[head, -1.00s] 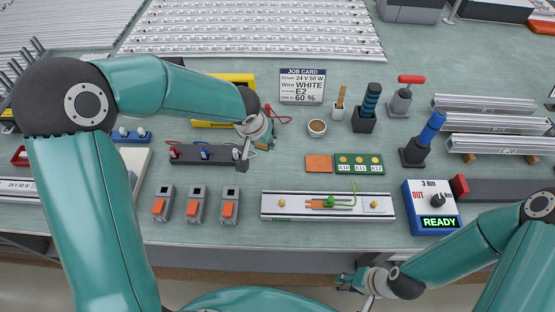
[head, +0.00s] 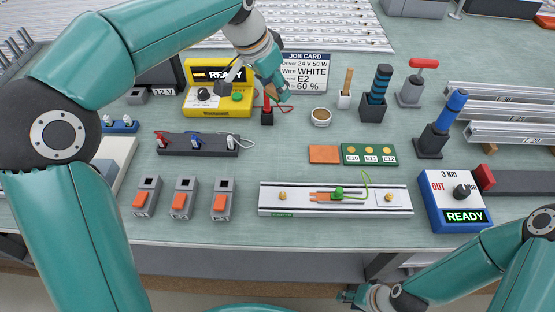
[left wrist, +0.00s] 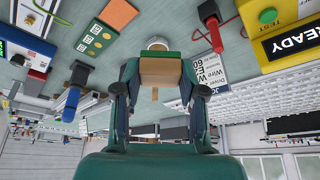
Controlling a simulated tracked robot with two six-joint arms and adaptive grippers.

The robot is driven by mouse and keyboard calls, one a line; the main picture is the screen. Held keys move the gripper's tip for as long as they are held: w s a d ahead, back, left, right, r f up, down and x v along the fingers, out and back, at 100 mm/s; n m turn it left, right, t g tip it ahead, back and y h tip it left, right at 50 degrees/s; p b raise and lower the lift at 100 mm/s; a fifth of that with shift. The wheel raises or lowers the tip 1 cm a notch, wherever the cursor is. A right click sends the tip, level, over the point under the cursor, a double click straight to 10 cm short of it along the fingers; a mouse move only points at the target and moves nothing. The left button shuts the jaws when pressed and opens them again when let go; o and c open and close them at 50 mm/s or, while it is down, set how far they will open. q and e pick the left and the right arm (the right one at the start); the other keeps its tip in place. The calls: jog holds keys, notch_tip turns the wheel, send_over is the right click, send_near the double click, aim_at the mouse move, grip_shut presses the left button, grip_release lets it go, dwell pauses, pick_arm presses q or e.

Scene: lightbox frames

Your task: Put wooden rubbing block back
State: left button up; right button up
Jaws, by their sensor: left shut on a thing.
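The wooden rubbing block (left wrist: 160,73) is a tan block with a green layer along one side. My left gripper (left wrist: 160,85) is shut on it, with one finger on each side, in the left wrist view. In the head view my left gripper (head: 281,93) hangs over the back of the bench, just in front of the job card (head: 305,72); the block is hard to make out there. An orange-brown square pad (head: 324,154) lies flat on the bench, to the right of and nearer than this gripper. My right gripper (head: 348,296) is low at the front edge, its fingers too small to read.
A small round cup (head: 321,117), a brush holder (head: 344,100) and a red probe in a black stand (head: 267,115) stand close to my left gripper. A yellow tester (head: 219,90) is to its left. A green card (head: 369,154) lies beside the pad. Bench between the probe and the rail (head: 335,199) is mostly clear.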

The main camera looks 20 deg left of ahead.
aim_at(279, 151)
pick_arm(q)
notch_tip(279, 151, down, 20)
jog(key=shift+r, duration=0.25)
jog(key=shift+f, duration=0.1)
jog(key=o, duration=1)
jog(key=v, duration=1.2)
jog(key=shift+b, duration=0.35)
jog(key=shift+s+d, duration=0.1)
